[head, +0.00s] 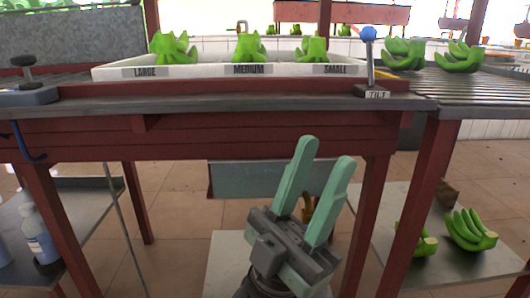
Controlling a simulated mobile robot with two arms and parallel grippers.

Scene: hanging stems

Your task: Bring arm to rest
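My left gripper (326,151) is in the lower middle of the head view, in front of the red-framed bench (240,132). Its two pale green fingers point up and stand apart, with no object held between them. A small yellow-brown thing (308,208) shows behind the fingers, mostly hidden. My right gripper is not in view.
A white tray (215,71) labelled LARGE, MEDIUM and SMALL holds green banana bunches (250,47) on the bench. A blue-knobbed TILT lever (369,55) stands at its right. More bananas (468,230) lie on a low shelf at right; a bottle (37,235) stands lower left.

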